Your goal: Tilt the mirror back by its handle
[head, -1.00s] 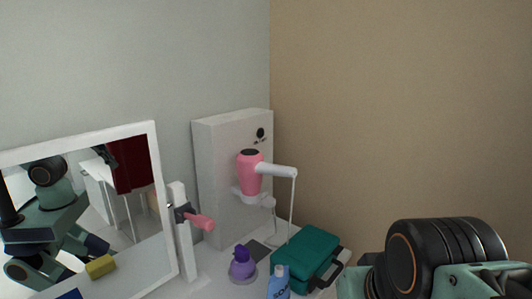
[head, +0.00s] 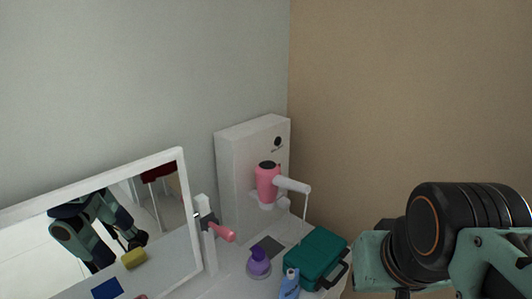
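The mirror (head: 182,170) stands at the left in the head view, in a white frame cut off by the left and bottom picture edges. A white post (head: 209,250) stands at its right side. A pink handle (head: 222,232) sticks out to the right from a dark mount by this post. Nothing touches the handle in view. The glass reflects part of my body, pale floor, a yellow block and a blue item. My arm shows at the lower right, well apart from the handle, but my gripper's fingers are out of the picture.
A pink hair dryer (head: 267,182) hangs by a white box (head: 230,155) against the wall. A purple bottle (head: 258,262), a blue bottle (head: 289,284) and a teal case (head: 316,257) stand right of the handle. The tan wall at right is bare.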

